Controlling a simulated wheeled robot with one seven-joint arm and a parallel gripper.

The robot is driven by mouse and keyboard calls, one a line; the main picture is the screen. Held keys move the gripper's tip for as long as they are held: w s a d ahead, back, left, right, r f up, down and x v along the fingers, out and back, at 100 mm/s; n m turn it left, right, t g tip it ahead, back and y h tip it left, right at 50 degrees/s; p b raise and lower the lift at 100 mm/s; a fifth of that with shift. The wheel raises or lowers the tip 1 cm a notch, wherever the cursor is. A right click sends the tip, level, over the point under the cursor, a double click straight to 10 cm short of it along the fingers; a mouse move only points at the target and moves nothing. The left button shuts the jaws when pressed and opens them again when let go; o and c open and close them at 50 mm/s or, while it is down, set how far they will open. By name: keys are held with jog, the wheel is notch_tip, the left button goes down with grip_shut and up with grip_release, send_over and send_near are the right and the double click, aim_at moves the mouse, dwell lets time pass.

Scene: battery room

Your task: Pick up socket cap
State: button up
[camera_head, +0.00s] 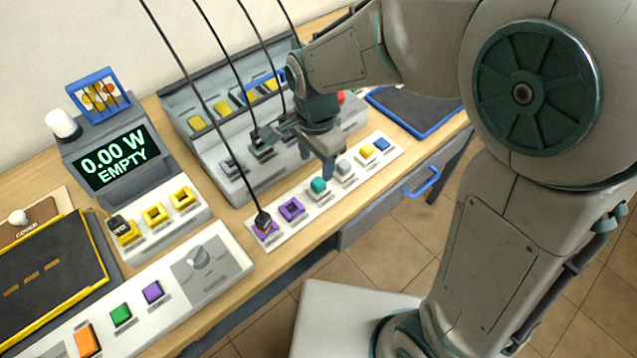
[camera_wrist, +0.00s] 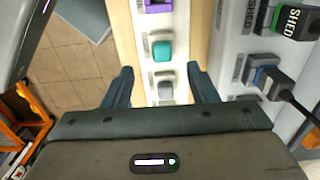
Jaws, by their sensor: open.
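A white strip (camera_head: 268,243) on the bench bears a row of small coloured pieces. They include a teal cap (camera_head: 318,186), a light grey cap (camera_head: 343,167), a yellow one (camera_head: 366,151) and a blue one (camera_head: 381,145). Which of them is the socket cap I cannot tell. My gripper (camera_head: 317,160) is open and empty above the strip. In the wrist view its two fingers (camera_wrist: 160,82) stand either side of the strip, with the grey cap (camera_wrist: 166,91) between them and the teal cap (camera_wrist: 162,51) just beyond the fingertips.
Purple sockets (camera_head: 291,209) sit on the strip's left part, one with a black cable plugged in. A grey console (camera_head: 222,140) with hanging cables stands behind. A display (camera_head: 116,160) reads "0.00 W EMPTY". A dark blue-edged tray (camera_head: 418,108) lies to the right.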

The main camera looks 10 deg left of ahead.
aim_at(319, 182)
jog(key=shift+w+d+f+p, duration=0.1)
jog(key=shift+w+f+p, duration=0.05)
jog(key=shift+f, duration=1.15)
jog(key=shift+w+d+f+p, duration=0.1)
jog(key=shift+f+p, duration=0.05)
jog(key=shift+f, duration=1.15)
jog(key=shift+w+f+p, duration=0.15)
jog(key=shift+f, duration=1.15)
jog(key=shift+c, duration=0.3)
jog(key=c, duration=1)
